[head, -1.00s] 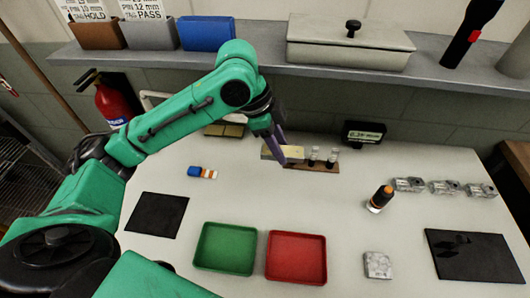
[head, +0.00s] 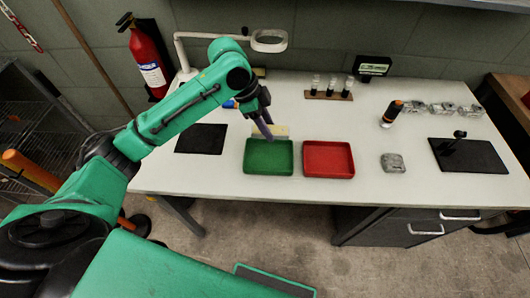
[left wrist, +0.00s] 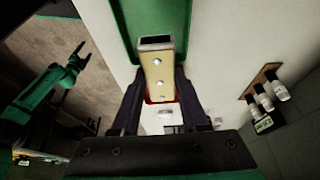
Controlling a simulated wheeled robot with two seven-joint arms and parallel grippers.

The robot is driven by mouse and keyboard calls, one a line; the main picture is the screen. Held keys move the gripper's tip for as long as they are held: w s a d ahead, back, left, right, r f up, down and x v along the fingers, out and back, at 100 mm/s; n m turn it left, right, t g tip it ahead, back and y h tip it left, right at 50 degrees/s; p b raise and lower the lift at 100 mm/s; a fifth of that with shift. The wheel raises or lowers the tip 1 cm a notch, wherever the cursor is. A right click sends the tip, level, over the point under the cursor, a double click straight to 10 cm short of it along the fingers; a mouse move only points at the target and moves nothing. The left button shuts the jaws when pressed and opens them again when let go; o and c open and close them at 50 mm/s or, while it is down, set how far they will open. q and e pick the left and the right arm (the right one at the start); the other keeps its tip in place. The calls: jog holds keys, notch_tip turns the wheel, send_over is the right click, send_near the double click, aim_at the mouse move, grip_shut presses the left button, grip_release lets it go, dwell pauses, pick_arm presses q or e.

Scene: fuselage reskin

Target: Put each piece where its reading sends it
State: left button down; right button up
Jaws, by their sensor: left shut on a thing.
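My left gripper (head: 266,131) is shut on a pale tan plate (head: 281,130), just behind the green tray's far edge. In the left wrist view, the plate (left wrist: 158,75) shows a row of holes and stands between the fingers (left wrist: 160,112). The green tray (head: 268,157) and the red tray (head: 328,158) look empty and sit side by side at the table's front. The gauge display (head: 373,66) stands at the back; its reading is too small to make out. My right gripper (left wrist: 80,53) shows small in the left wrist view, jaws apart, away from the table.
A rack with dark-capped vials (head: 328,95) stands at the back. A magnifier lamp (head: 268,42) rises behind.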

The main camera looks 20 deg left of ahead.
pick_arm(q)
send_over(270, 160)
jog(key=a, duration=0.1)
notch_tip(270, 160, down, 8)
jog(key=shift+a+r, duration=0.1)
jog(key=shift+r, duration=0.05)
jog(key=f, duration=0.3)
jog(key=shift+w, duration=0.2)
jog(key=shift+f, duration=0.2)
pick_arm(e)
jog(key=shift+s+r, duration=0.25)
jog(key=shift+s, duration=0.9)
pick_arm(q)
jog(key=shift+f, duration=0.15)
jog(key=shift+c, duration=2.3)
grip_release()
jog(key=shift+s, duration=0.15)
jog(key=shift+o, duration=0.2)
jog(key=shift+f, duration=0.1)
pick_arm(e)
jog(key=shift+a, duration=0.1)
pick_arm(q)
jog(key=shift+s, duration=0.1)
